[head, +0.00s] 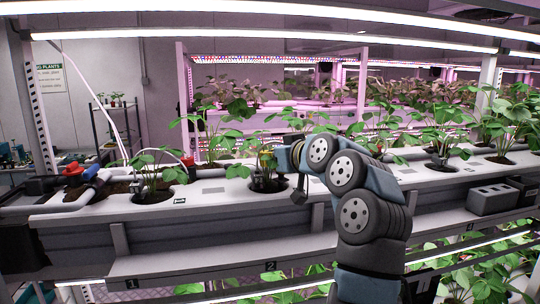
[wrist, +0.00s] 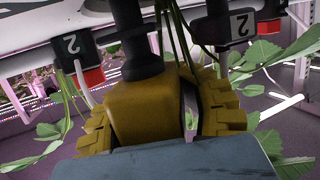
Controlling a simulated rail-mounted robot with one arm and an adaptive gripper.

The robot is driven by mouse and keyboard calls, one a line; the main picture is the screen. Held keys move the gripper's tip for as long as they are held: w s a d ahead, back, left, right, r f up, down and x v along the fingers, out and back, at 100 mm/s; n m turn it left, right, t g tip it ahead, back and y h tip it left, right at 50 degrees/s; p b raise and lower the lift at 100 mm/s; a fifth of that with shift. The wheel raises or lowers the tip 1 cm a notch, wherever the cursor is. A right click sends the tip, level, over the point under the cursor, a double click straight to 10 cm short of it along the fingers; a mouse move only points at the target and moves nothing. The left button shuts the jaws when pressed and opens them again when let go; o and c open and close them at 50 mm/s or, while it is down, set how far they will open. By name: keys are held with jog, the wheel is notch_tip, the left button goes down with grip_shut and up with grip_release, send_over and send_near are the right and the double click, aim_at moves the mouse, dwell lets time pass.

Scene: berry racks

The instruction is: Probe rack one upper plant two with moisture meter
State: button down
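Plant two (head: 264,184) on the rack's upper trough stands in a dark round hole, its leaves partly hidden by my arm. My gripper (head: 279,160) is at this plant, reaching in from the right. In the wrist view my gripper (wrist: 160,110) has ridged ochre fingers on both sides of an ochre block with a dark stem, which looks like the moisture meter (wrist: 145,103). The left finger touches it; a small gap shows near the right finger. The stem runs toward the white trough, its tip hidden. Thin green stems pass close beside it.
The long white trough (head: 212,189) holds other plants left (head: 150,180) and right. Red-and-black units marked 2 flank the meter in the wrist view, left (wrist: 82,62) and right (wrist: 235,27). A grey box (head: 493,199) sits at the right. The lower shelf (head: 215,254) is bare.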

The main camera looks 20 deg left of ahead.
jog(key=shift+f+b, duration=0.3)
jog(key=shift+f, duration=0.35)
jog(key=c, duration=0.6)
grip_release()
jog(key=shift+r+p, duration=0.7)
jog(key=shift+r, duration=2.25)
